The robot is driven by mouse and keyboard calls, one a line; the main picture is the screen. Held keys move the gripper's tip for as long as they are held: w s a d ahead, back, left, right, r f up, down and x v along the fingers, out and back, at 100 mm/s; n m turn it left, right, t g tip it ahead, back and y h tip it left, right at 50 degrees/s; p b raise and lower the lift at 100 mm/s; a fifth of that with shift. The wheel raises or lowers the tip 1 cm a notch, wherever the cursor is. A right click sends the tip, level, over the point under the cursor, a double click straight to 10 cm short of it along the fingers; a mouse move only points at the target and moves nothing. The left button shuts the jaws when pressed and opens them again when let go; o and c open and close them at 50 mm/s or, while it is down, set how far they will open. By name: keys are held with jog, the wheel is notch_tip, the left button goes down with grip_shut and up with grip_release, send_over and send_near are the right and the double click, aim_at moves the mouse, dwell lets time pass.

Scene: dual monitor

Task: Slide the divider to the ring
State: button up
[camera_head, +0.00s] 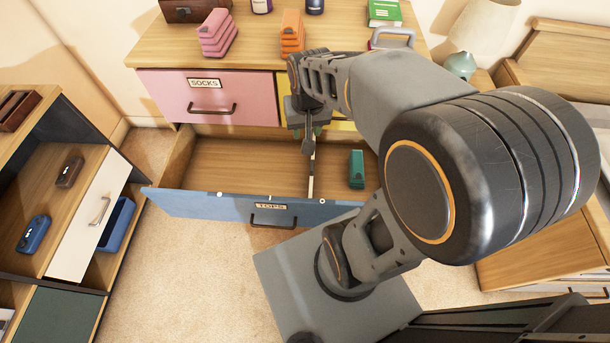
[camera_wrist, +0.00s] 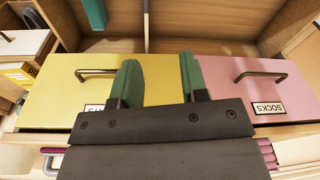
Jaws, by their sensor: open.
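The open blue drawer (camera_head: 200,204) labelled TOPS holds a thin upright divider (camera_head: 311,176) that runs front to back, right of the drawer's middle. The divider also shows at the top of the wrist view (camera_wrist: 146,18). My gripper (camera_head: 308,131) hangs near the back end of the divider. In the wrist view its green fingers (camera_wrist: 161,82) are apart with nothing between them.
A teal folded item (camera_head: 357,168) lies in the compartment right of the divider; the left compartment (camera_head: 245,165) is empty. The shut pink SOCKS drawer (camera_head: 240,98) and yellow drawer (camera_wrist: 70,98) are behind. A shelf unit (camera_head: 62,200) stands at left.

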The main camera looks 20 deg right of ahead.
aim_at(312, 165)
jog(key=w+d+f+m+b, duration=0.1)
jog(key=f+b, duration=0.2)
jog(key=f, duration=0.5)
jog(key=w+d+f+m+g+b, duration=0.1)
jog(key=f+b, duration=0.3)
jog(key=f, duration=0.5)
jog(key=w+d+f+b, duration=0.2)
jog(key=f+b, duration=0.2)
jog(key=f, duration=0.5)
jog(key=shift+w+d+f+m+g, duration=0.15)
jog(key=shift+w+d+m+g, duration=0.15)
jog(key=shift+w+m, duration=0.1)
grip_shut()
jog(key=shift+s, duration=0.1)
